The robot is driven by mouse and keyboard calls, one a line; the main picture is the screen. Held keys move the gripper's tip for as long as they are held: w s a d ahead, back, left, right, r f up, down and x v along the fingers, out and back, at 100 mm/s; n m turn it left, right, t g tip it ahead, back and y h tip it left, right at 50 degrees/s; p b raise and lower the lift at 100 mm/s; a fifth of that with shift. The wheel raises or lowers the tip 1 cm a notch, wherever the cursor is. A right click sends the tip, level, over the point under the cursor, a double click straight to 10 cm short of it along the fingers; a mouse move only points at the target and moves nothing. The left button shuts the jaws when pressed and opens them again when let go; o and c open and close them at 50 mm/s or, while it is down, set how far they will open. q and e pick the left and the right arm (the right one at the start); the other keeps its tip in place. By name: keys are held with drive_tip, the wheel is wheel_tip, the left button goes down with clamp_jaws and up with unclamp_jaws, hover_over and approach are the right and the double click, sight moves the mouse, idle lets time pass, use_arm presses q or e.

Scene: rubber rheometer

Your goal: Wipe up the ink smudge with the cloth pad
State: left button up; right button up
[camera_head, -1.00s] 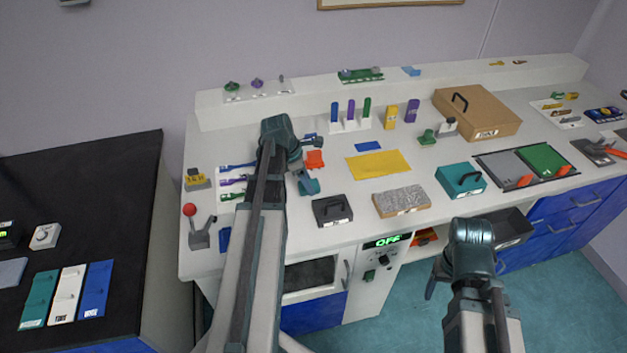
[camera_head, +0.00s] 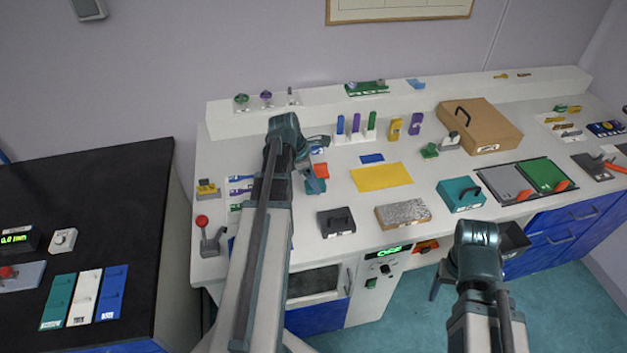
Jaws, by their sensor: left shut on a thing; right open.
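My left gripper (camera_head: 316,162) is over the left half of the white bench. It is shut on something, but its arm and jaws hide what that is. A small orange object (camera_head: 321,171) shows right beside its jaws; I cannot tell if they touch. I cannot pick out the cloth pad or the ink smudge for certain. A flat blue patch (camera_head: 372,158) lies behind a yellow sheet (camera_head: 382,177), to the right of my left gripper. My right gripper (camera_head: 437,285) is open and empty in front of the bench, low and clear of its top.
A black handled block (camera_head: 336,222), a grey speckled block (camera_head: 403,213) and a teal handled box (camera_head: 461,194) line the bench front. A red-knobbed lever (camera_head: 203,222) stands at the left. A cardboard-coloured case (camera_head: 480,125) sits behind. A black table (camera_head: 110,190) is further left.

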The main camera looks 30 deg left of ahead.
use_arm(q)
drive_tip(key=shift+r, duration=0.1)
wheel_tip(320, 180, up, 3)
drive_tip(key=p, duration=0.3)
idle(0.3)
idle(0.4)
